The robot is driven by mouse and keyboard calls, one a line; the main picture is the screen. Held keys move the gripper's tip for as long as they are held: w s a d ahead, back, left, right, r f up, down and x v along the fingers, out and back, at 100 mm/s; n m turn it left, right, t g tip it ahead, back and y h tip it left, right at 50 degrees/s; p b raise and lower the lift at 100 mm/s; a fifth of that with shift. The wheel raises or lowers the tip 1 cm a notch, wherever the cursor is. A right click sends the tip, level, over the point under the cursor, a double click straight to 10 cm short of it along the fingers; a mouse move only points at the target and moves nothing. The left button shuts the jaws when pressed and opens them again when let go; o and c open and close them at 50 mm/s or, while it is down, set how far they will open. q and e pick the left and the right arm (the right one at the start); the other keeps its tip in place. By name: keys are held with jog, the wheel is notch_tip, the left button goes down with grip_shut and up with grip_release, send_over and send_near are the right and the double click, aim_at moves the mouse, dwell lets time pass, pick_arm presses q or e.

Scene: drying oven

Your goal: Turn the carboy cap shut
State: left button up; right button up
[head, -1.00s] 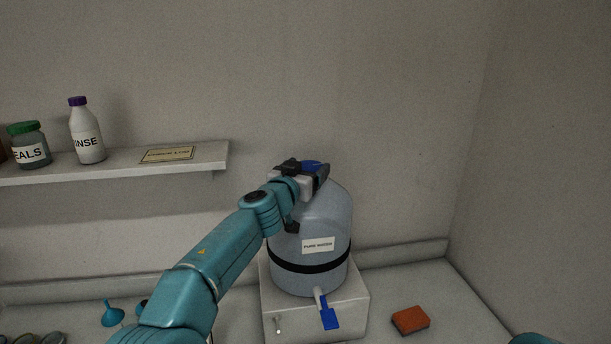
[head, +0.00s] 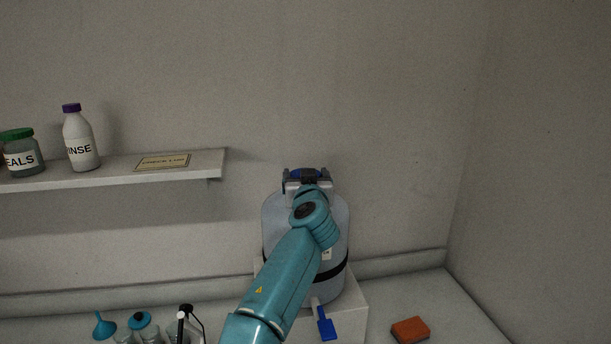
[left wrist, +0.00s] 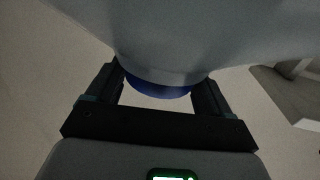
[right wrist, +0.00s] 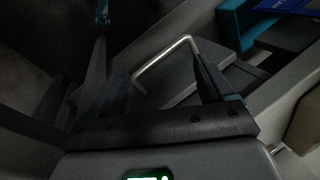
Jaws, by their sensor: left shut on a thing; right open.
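The carboy (head: 275,218) is a large grey-blue vessel with a black band, standing on a white block. Its blue cap (head: 307,172) is at the top, partly hidden by my left gripper (head: 308,178). In the left wrist view the cap (left wrist: 158,91) sits between the two fingers of the left gripper (left wrist: 160,88), which is shut on it. My left arm covers much of the carboy's front and its label in the head view. My right gripper (right wrist: 165,85) is open; it shows only in its own dark wrist view, with a bent metal rod between its fingers.
A blue tap handle (head: 326,328) hangs at the carboy's lower front. An orange sponge (head: 410,330) lies to the right on the bench. A shelf (head: 110,174) at left holds a white rinse bottle (head: 80,142) and a green-lidded jar (head: 22,155). Several small vessels stand at lower left.

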pick_arm(q)
jog(key=o, duration=0.9)
jog(key=shift+o, duration=0.2)
